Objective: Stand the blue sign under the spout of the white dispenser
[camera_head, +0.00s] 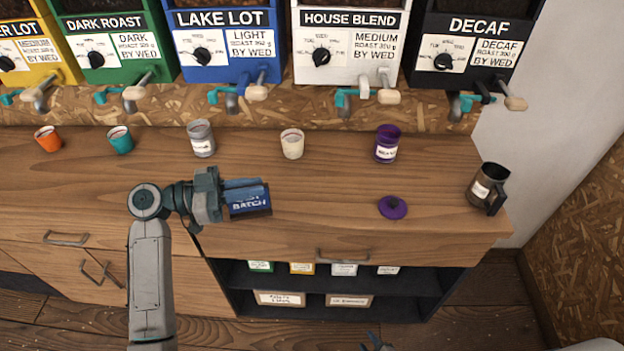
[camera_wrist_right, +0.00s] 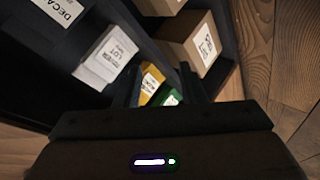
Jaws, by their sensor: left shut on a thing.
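The blue sign (camera_head: 249,199), lettered "BATCH" on its visible part, is in my left gripper (camera_head: 240,187). The gripper is shut on it over the front part of the wooden counter, in the head view. Whether the sign touches the counter is hard to tell. The white dispenser (camera_head: 349,62), labelled "HOUSE BLEND", stands at the back, right of centre. Its spout (camera_head: 344,103) hangs behind and to the right of the sign. My right gripper (camera_head: 375,343) just shows at the bottom edge of the head view; its dark fingers (camera_wrist_right: 163,88) look apart and empty in the right wrist view.
Between the sign and the white dispenser stands a cream cup (camera_head: 292,144). A purple jar (camera_head: 386,146), its purple lid (camera_head: 392,207) and a dark mug (camera_head: 488,187) are to the right. A grey canister (camera_head: 201,139) is behind my left gripper.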

